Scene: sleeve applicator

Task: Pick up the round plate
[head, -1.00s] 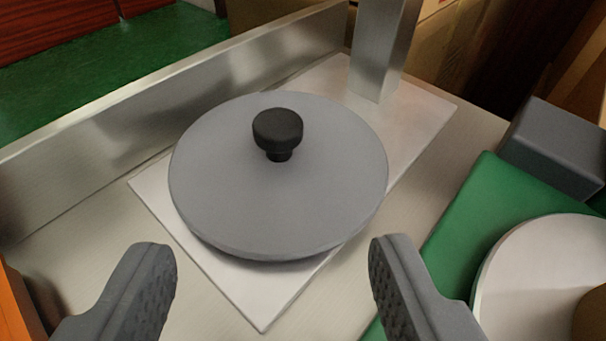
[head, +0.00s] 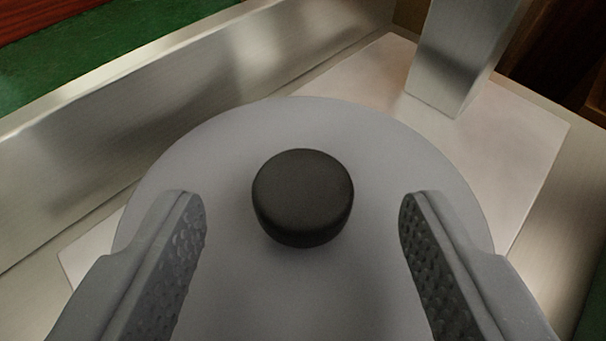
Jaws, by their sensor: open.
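The round plate (head: 330,130) is a grey disc with a black knob (head: 303,195) standing up from its middle. It lies over a pale square base plate (head: 535,135). My gripper (head: 303,235) is open above the disc, with one finger to the left of the knob and the other to the right. There is a clear gap between each finger and the knob. The near part of the disc runs out of the bottom of the picture, and the knob's stem is hidden under its top.
A metal post (head: 462,55) rises from the base plate behind and to the right of the disc. A long metal wall (head: 200,110) runs along the left and back. A green surface (head: 60,75) lies beyond it.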

